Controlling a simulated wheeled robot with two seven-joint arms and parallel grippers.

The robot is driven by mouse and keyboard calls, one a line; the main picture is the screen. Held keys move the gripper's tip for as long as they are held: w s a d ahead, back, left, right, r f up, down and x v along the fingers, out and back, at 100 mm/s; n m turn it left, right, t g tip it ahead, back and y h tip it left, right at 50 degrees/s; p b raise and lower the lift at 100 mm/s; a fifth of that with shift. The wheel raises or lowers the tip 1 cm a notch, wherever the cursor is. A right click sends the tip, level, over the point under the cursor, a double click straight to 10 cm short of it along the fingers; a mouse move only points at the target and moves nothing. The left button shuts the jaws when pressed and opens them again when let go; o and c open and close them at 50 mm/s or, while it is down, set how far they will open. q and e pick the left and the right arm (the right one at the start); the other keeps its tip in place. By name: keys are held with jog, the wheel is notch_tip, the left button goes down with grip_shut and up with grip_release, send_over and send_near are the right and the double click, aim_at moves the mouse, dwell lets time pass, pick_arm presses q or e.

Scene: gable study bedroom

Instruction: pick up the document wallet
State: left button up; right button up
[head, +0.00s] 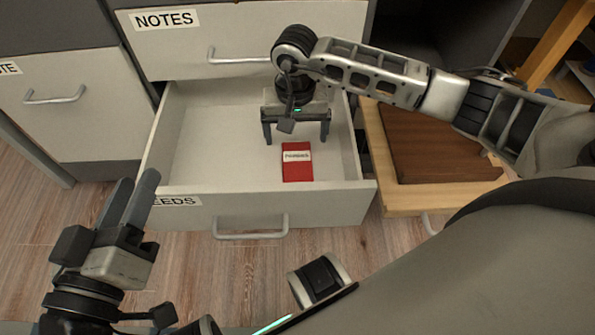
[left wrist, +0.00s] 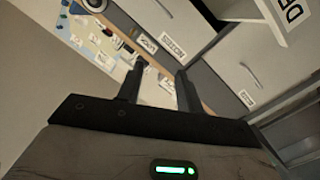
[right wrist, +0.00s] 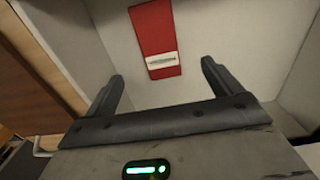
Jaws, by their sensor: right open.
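The document wallet (head: 297,174) is a flat red rectangle with a white label, lying on the floor of the open drawer (head: 190,140). My right gripper (head: 296,141) is open and empty inside the drawer, just behind the wallet in the head view, fingers pointing down. In the right wrist view the wallet (right wrist: 152,22) lies beyond the open fingers (right wrist: 162,72), between their lines and apart from them. My left gripper (head: 132,188) is open and empty in front of the drawer's left corner; its fingers (left wrist: 160,70) stand apart in the left wrist view.
The open drawer's front (head: 330,203) has a handle and a label partly hidden by my left gripper. A closed drawer marked NOTES (head: 185,45) is above. A wooden piece with a brown top (head: 425,145) stands close on the right. Wood floor lies in front.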

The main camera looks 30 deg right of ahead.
jog(key=b, duration=0.2)
send_over(298, 166)
jog(key=f, duration=0.5)
jog(key=shift+a+f, duration=0.1)
jog(key=shift+a, duration=0.15)
jog(key=shift+f, duration=0.4)
notch_tip(298, 166, down, 4)
jog(key=shift+d+f+b, duration=0.15)
jog(key=shift+f+b, duration=0.1)
jog(key=shift+b, duration=0.95)
jog(key=shift+f, duration=0.3)
pick_arm(q)
notch_tip(298, 166, up, 9)
jog(key=w+m+t+h, duration=0.1)
jog(key=m+t+h, duration=0.3)
jog(key=m, duration=0.3)
jog(key=shift+w+a+f+t+h, duration=0.2)
jog(key=shift+w+a+t+h, duration=0.1)
jog(key=shift+a, duration=0.15)
pick_arm(e)
jog(key=shift+r, duration=0.1)
jog(key=c, duration=1.1)
